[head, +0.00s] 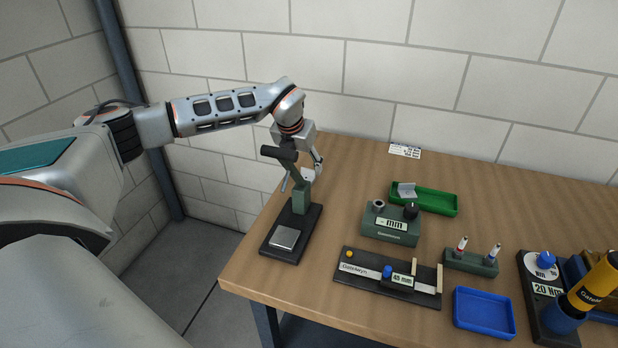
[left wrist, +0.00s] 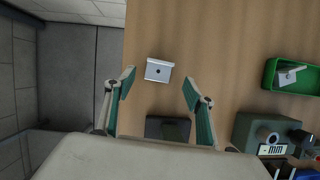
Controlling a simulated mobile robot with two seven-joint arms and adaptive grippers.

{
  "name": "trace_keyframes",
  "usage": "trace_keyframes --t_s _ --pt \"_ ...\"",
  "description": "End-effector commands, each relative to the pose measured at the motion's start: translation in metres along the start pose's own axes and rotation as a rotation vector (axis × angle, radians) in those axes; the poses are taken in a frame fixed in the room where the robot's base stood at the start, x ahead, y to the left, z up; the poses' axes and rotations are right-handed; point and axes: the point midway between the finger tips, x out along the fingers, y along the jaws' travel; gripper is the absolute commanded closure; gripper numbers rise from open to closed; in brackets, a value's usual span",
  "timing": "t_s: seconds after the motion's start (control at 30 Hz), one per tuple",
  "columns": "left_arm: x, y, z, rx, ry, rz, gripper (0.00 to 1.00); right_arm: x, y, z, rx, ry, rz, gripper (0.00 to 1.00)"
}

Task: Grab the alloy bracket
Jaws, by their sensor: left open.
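A small silver bracket with a hole in its face (left wrist: 158,71) lies on the wooden table, and in the head view it shows partly (head: 309,174) behind the dark press. My left gripper (left wrist: 158,78) is open and points down above the table, with the bracket seen between its spread fingertips. In the head view the left gripper (head: 302,180) is partly hidden by the press. I cannot tell its exact height above the bracket. A second silver bracket-like piece (head: 406,190) lies in the green tray (head: 440,207). My right gripper is out of view.
The press (head: 301,203), with a silver plate on its base, stands close in front of the left gripper. A green gauge box (head: 390,238), a black slide gauge (head: 350,278), a marker holder (head: 470,265) and a blue tray (head: 484,333) stand to the right. A wall is behind the table.

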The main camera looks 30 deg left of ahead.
Motion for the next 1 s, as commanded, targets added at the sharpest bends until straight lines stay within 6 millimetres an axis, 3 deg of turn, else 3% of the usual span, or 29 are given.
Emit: trace_keyframes --t_s 0.4,0.7,0.87,1.0 --pt "0.051 0.002 0.001 0.000 0.002 -0.001 0.46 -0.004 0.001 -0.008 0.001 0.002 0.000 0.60" --pt "0.056 0.003 0.001 0.000 0.000 -0.001 0.46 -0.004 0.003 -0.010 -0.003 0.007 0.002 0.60" --pt "0.056 0.003 0.002 0.000 0.000 -0.001 0.85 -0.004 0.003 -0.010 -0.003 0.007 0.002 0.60" --pt "0.056 0.003 0.002 0.000 -0.001 -0.001 0.88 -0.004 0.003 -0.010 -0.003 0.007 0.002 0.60"
